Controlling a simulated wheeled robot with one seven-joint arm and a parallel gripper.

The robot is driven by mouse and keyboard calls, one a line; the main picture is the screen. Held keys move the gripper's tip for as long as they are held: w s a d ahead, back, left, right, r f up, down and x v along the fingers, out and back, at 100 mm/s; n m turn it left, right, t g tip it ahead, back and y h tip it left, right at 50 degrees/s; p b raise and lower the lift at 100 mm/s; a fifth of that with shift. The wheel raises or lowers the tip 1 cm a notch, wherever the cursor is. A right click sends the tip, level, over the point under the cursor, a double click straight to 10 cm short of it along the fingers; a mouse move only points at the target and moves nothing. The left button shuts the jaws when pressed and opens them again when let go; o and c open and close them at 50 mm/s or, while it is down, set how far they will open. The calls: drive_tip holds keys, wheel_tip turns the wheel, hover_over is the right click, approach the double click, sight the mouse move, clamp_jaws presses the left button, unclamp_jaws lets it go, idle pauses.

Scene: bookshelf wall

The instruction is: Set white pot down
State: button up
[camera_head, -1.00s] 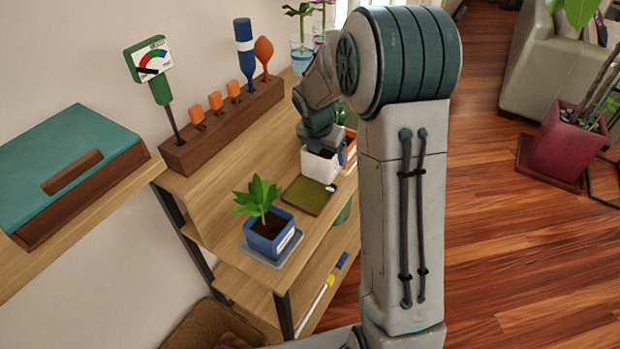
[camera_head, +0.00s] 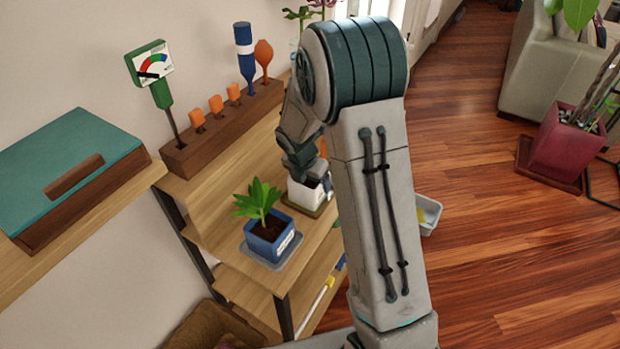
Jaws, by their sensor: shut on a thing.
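The white pot (camera_head: 304,194) with dark soil is at the lower end of my arm, over the olive-green tray (camera_head: 312,212) on the shelf. My gripper (camera_head: 307,174) is shut on the white pot from above. The pot looks upright and most of the tray is hidden under it. I cannot tell whether the pot's base touches the tray. My arm hides the pot's right side.
A blue pot with a green plant (camera_head: 267,238) stands on a grey saucer (camera_head: 272,259), just front-left of the white pot. A wooden tool block (camera_head: 220,130) lines the wall side. Bare shelf (camera_head: 240,168) lies between them.

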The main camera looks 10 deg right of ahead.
drive_tip(key=shift+f, duration=0.15)
drive_tip(key=o, duration=1.3)
drive_tip(key=shift+f+b, duration=0.15)
drive_tip(key=shift+b, duration=0.3)
